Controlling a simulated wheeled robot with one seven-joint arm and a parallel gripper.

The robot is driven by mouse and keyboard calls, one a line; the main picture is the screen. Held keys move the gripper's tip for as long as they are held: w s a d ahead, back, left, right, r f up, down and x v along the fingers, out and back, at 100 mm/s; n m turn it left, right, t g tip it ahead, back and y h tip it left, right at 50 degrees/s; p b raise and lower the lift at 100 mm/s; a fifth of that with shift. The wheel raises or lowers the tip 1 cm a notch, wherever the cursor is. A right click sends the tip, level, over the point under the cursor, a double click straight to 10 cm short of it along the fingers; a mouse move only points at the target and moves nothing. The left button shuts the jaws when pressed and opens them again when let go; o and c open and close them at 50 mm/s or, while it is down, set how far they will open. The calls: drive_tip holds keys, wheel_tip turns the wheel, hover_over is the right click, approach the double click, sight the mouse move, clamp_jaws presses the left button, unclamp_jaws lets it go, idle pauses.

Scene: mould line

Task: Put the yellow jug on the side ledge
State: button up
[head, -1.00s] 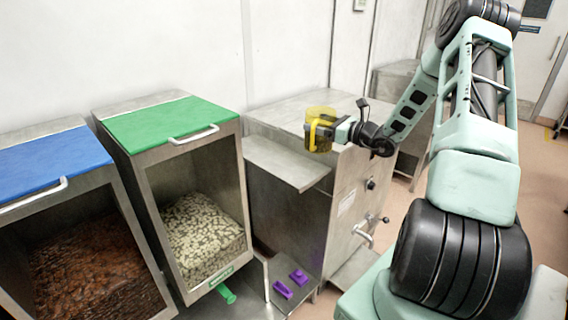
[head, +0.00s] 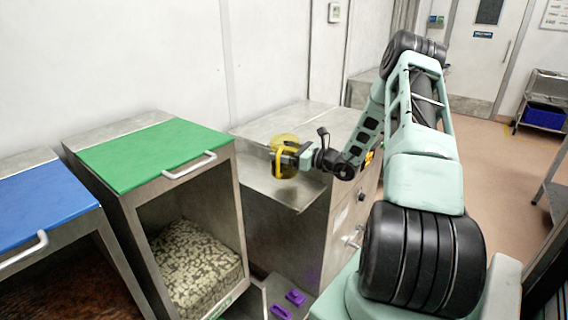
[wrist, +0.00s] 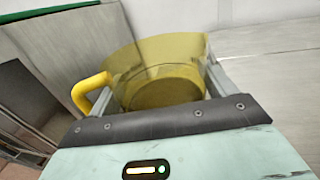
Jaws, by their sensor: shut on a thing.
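The yellow see-through jug (head: 284,142) is in my gripper (head: 288,157), seen side-on in the head view, and looks upright. In the wrist view the jug (wrist: 160,72) sits between the two fingers, with its solid yellow handle at the left. The jug looks empty. The side ledge (head: 290,194) is a bare metal shelf on the left side of the steel machine. In the head view the jug appears above the ledge's rear part; I cannot tell whether it touches it.
A bin with a green lid (head: 143,156) and pale pellets stands close left of the ledge. A blue-lidded bin (head: 40,195) stands farther left. The steel machine (head: 340,205) is right of the ledge. Purple items (head: 294,297) lie low in front.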

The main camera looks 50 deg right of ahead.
drive_tip(key=shift+f+p, duration=0.3)
drive_tip(key=shift+f, duration=1.75)
drive_tip(key=shift+f, duration=0.15)
drive_tip(key=o, duration=1.3)
drive_tip(key=shift+o, duration=0.2)
drive_tip(key=b+v, duration=0.2)
drive_tip(key=v, duration=1)
drive_tip(key=shift+b, duration=0.3)
drive_tip(key=shift+s, duration=0.15)
